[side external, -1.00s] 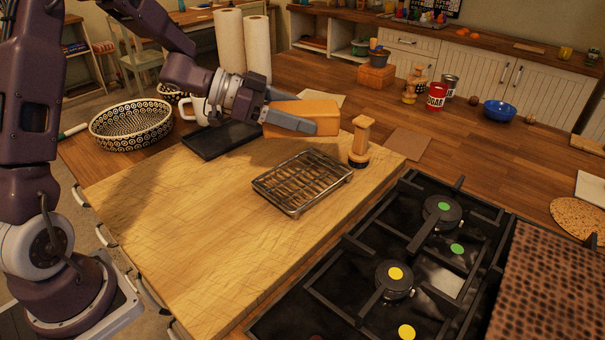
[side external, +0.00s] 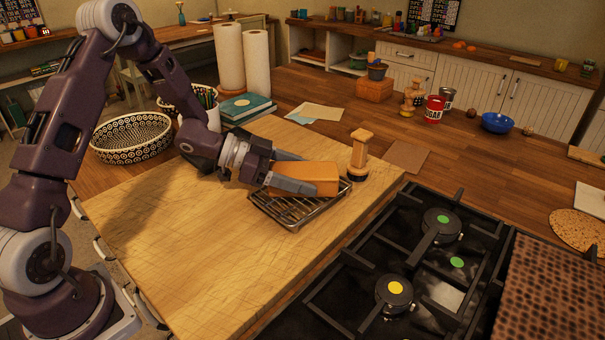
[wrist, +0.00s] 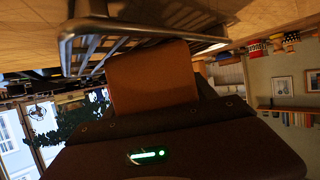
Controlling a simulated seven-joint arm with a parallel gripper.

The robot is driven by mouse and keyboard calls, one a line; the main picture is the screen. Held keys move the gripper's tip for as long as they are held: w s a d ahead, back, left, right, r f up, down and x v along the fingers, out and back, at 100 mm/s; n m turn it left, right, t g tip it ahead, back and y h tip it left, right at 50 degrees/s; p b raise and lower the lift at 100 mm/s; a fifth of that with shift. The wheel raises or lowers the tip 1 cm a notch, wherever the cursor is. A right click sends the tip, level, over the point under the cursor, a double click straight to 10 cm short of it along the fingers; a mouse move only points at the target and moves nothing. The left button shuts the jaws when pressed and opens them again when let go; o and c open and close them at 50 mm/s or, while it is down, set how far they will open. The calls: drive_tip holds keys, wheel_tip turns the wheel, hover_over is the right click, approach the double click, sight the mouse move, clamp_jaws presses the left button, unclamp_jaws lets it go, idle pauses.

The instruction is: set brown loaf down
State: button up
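The brown loaf (side external: 312,176) is an orange-brown block between the fingers of my gripper (side external: 302,178). My gripper is shut on it from the left side. The loaf is at the wire rack (side external: 262,210), over its far part; I cannot tell whether it touches the bars. The rack lies on the wooden board and is partly hidden by the loaf and a finger. In the wrist view the loaf (wrist: 152,80) fills the middle, with the metal rack (wrist: 95,28) close beside it.
A wooden mill (side external: 359,152) stands upright just right of the rack. The black gas stove (side external: 400,255) lies to the right front. A patterned basket (side external: 132,138) stands at the left. The board (side external: 190,240) is clear in front and left of the rack.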

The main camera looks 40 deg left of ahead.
drive_tip(key=o, duration=0.4)
drive_tip(key=shift+c, duration=0.2)
drive_tip(key=shift+r, duration=0.15)
drive_tip(key=v, duration=1.2)
